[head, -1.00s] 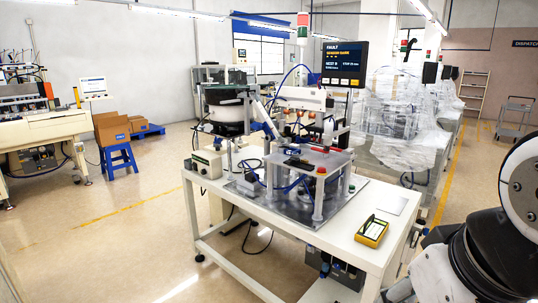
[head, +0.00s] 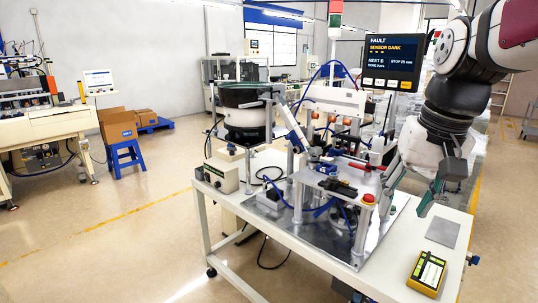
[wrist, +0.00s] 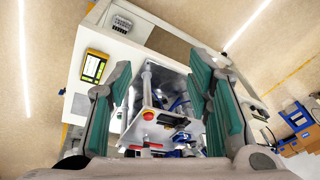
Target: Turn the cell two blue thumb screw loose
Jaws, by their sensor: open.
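The work cell stands on a white bench (head: 285,233), with a raised grey plate (head: 345,182) on posts over a metal base. A small blue part (head: 318,166) sits at the plate's back left; blue also shows near the plate in the wrist view (wrist: 182,137). I cannot tell whether either is the blue thumb screw. My gripper (head: 412,192) is open and empty, at the right of the cell, above the bench. In the wrist view its green-padded fingers (wrist: 163,80) stand wide apart, with the plate beyond and between them.
A red button (head: 367,198) and a dark clamp (head: 338,187) are on the plate. A fault display (head: 391,62) stands behind. A yellow meter (head: 427,272) and grey pad (head: 443,232) lie at the bench's right. A bowl feeder (head: 245,110) stands back left. Blue hoses loop around the cell.

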